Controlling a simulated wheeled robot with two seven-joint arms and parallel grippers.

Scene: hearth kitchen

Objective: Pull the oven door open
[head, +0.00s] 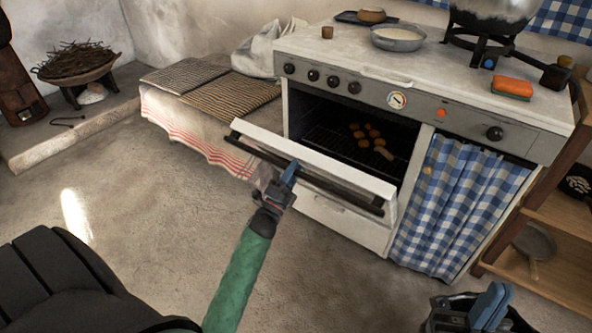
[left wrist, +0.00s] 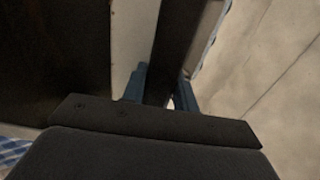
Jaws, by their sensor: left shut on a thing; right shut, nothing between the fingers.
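The oven door (head: 322,163) is partly open, its top edge tilted out from the stove front. Its dark bar handle (head: 330,187) runs along the outer side. My left gripper (head: 288,176) is shut on the handle, left of its middle. In the left wrist view the handle (left wrist: 168,50) passes between the blue fingers of my left gripper (left wrist: 162,92). The dark oven cavity (head: 335,130) shows a rack with several round golden pieces. My right gripper (head: 490,308) is at the bottom right, away from the door, shut and empty.
The stove top (head: 345,50) holds a metal bowl (head: 398,38), a large pot and an orange sponge (head: 512,87). A blue checked curtain (head: 455,205) hangs right of the oven. A cloth-covered bench (head: 205,130) stands left. The floor (head: 130,215) before the stove is clear.

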